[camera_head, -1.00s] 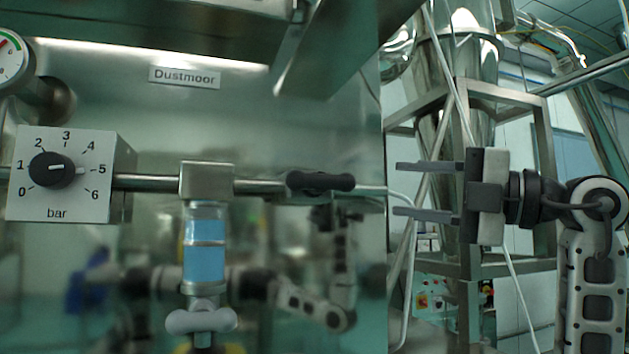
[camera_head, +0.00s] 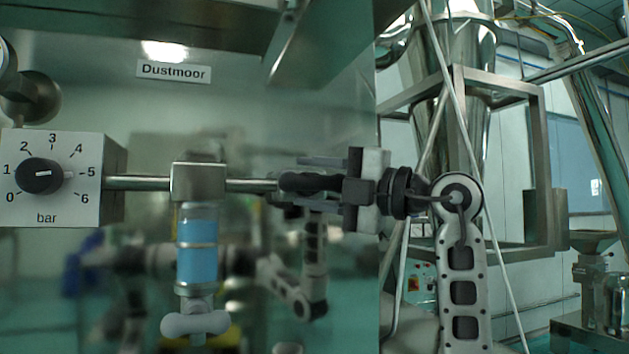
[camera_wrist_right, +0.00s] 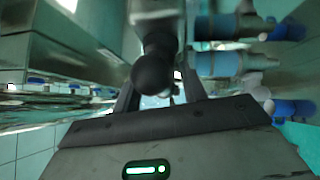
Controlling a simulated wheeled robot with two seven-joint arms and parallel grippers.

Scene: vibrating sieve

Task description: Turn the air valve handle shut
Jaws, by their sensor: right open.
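The air valve handle (camera_head: 308,183) is a black lever lying horizontal, in line with the metal pipe (camera_head: 140,183). My right gripper (camera_head: 290,180) comes from the right with open jaws. One finger shows above the handle and one below it. In the right wrist view the handle's rounded black end (camera_wrist_right: 153,75) stands between the two open fingers (camera_wrist_right: 160,92). I cannot tell whether either finger touches it. My left gripper is not in view; blurred arm shapes in the shiny panel look like reflections.
A pressure regulator box (camera_head: 52,205) with a black knob is at the left. A blue filter bowl (camera_head: 198,245) hangs below the pipe block, with a grey wing-shaped tap (camera_head: 195,324) under it. The steel panel (camera_head: 250,110) is behind. A metal frame (camera_head: 545,175) stands right.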

